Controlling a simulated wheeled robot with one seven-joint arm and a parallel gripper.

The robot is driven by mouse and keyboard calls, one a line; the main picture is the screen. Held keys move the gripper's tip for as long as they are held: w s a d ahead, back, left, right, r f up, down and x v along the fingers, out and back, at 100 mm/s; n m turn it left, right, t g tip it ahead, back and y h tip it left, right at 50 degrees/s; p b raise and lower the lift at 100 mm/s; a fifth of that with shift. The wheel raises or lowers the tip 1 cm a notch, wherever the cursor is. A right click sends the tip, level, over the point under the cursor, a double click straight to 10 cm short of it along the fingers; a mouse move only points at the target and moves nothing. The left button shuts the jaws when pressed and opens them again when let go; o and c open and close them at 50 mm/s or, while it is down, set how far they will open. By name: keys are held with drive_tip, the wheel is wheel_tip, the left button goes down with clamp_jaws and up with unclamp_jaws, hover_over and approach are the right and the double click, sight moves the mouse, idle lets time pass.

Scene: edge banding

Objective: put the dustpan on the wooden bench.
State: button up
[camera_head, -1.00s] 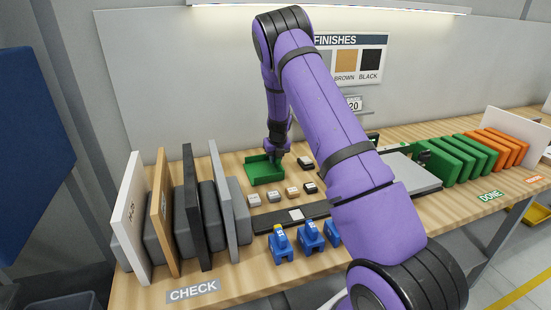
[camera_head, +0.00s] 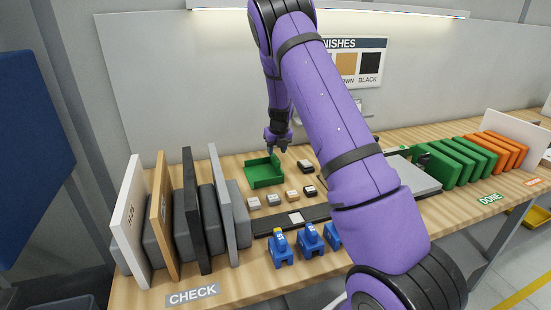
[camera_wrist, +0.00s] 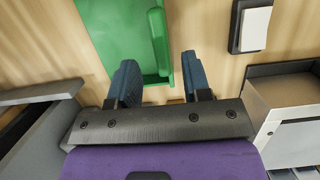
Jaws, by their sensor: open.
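The green dustpan (camera_head: 264,173) lies on the wooden bench (camera_head: 232,284), near the back wall. In the wrist view the dustpan (camera_wrist: 117,32) fills the top left, with its green raised part (camera_wrist: 158,42) at its right side. My gripper (camera_head: 278,148) is just above the back right of the dustpan. In the wrist view my gripper's two blue fingers (camera_wrist: 158,75) are apart, with nothing held between them. The dustpan's raised part lies ahead of the gap between the fingers.
A dark block with a white top (camera_head: 305,166) lies right of the dustpan. Several small blocks (camera_head: 273,200) lie in front. Upright panels (camera_head: 192,210) stand at the left, green boards (camera_head: 458,162) at the right. Blue clamps (camera_head: 311,238) stand near the front edge.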

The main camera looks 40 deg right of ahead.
drive_tip(key=v, duration=0.5)
drive_tip(key=shift+a+r, duration=0.1)
drive_tip(key=shift+r, duration=0.1)
drive_tip(key=s+a+r+n+t+y, duration=0.1)
drive_tip(key=s+a+r+n, duration=0.6)
drive_tip(key=s+r+n, duration=0.25)
drive_tip(key=s+a+r+n+y, duration=0.1)
drive_tip(key=s+a+r+n, duration=0.75)
drive_tip(key=r, duration=0.25)
drive_tip(key=s+a+r+n, duration=0.1)
drive_tip(key=s+a+n, duration=0.1)
drive_tip(key=s+n, duration=0.5)
drive_tip(key=s+a+r+n, duration=0.1)
drive_tip(key=s+a+n, duration=0.2)
drive_tip(key=s+n, duration=0.4)
drive_tip(key=s+a+r+n+t+h, duration=0.1)
drive_tip(key=s+a+n, duration=0.1)
drive_tip(key=s+n, duration=0.5)
drive_tip(key=s, duration=0.3)
drive_tip(key=shift+s+a+r, duration=0.3)
drive_tip(key=shift+s+r, duration=0.1)
